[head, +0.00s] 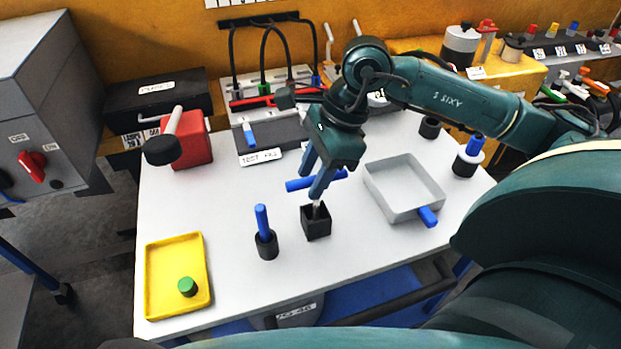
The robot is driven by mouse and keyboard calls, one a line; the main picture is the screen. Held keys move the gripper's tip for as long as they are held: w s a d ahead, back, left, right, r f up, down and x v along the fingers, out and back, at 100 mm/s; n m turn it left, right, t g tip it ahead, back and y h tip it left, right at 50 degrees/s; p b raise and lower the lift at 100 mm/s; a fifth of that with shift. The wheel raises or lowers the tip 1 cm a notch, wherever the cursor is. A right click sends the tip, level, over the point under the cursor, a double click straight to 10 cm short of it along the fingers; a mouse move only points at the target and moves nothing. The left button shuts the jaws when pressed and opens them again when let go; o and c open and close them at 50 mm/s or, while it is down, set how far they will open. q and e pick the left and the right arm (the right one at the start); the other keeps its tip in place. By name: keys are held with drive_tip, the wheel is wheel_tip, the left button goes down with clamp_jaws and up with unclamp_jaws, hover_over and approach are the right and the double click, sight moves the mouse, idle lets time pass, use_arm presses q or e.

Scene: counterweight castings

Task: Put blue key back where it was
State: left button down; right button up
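A blue key (298,185) has a horizontal blue bar handle and a thin pale shaft. The shaft reaches down into the open top of a small black square box (316,224) on the white table; how deep it sits I cannot tell. My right gripper (315,186) is over the box, its two fingers on either side of the bar, and looks shut on it. Other blue-handled pieces show: one upright in a round black holder (267,246), one (428,216) at the grey tray's front corner, one (249,135) on a grey block behind. My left gripper is not in view.
A yellow tray (150,285) with a green knob stands front left, an empty-looking grey tray (385,200) to the right. A red box (195,145) with a lever stands back left. The left middle of the table is clear.

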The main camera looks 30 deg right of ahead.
drive_tip(key=v, duration=1)
drive_tip(key=shift+d, duration=0.1)
